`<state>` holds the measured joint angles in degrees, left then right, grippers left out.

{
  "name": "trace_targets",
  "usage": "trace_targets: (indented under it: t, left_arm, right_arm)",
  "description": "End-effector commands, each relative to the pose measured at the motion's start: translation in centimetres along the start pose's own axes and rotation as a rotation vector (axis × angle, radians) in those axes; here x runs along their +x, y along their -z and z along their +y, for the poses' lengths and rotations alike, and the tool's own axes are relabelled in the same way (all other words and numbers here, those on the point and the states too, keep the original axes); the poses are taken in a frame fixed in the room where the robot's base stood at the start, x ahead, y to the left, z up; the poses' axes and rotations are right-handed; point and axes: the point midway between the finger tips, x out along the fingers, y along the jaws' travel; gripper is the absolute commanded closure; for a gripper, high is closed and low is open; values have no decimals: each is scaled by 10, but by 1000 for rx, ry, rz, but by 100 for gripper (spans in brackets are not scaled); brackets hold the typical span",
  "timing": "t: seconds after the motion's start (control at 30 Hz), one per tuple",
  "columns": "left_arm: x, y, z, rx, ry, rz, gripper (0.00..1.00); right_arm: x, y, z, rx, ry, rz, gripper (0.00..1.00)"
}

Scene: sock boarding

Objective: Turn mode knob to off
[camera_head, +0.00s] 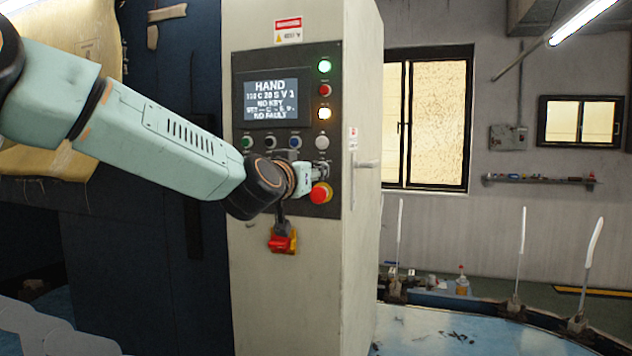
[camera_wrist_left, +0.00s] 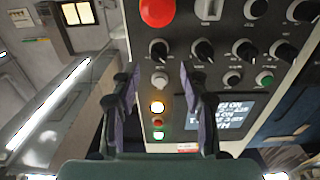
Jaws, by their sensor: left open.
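The control panel (camera_head: 240,170) is on the front of a pale cabinet, and its screen (camera_head: 271,99) reads HAND. The wrist view shows the panel upside down with a row of black selector knobs. One knob (camera_wrist_left: 158,49) lies just beyond and between the fingertips of my left gripper (camera_wrist_left: 159,72), apart from both. Other knobs (camera_wrist_left: 203,51) and (camera_wrist_left: 245,50) sit beside it. I cannot tell which is the mode knob. My left gripper (camera_head: 318,172) is open and empty in front of the panel; its wrist hides part of the knob rows in the head view.
A red emergency button (camera_head: 320,193) is low on the panel, close to my gripper. A red and yellow switch (camera_head: 282,240) hangs below. Lit lamps (camera_head: 324,66) are at upper right. A cabinet door handle (camera_head: 366,163) stands out at the right.

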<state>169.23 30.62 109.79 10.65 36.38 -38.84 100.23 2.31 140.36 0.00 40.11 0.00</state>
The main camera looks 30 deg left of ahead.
Motion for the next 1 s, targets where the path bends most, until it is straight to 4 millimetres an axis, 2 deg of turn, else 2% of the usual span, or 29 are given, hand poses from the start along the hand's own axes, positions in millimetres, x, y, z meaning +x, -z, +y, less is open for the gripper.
trace_targets:
  t: [0.03, 0.23, 0.5, 0.83, 1.0]
  left_arm:
    - [5, -4, 0, 3, 1, 1, 55]
    - [20, -3, 1, 2, -1, 1, 55]
    - [44, 1, 1, 0, 0, 0, 55]
    - [47, 1, 1, 0, -2, 0, 55]
    - [47, 1, 1, 0, -1, 0, 70]
  right_arm:
    - [9, 0, 0, 0, 0, 0, 60]
    - [26, 0, 0, -1, 0, 0, 60]
    - [19, 0, 0, 0, 0, 1, 60]
    - [19, 0, 0, 0, 0, 0, 60]
    - [19, 0, 0, 0, 0, 0, 60]
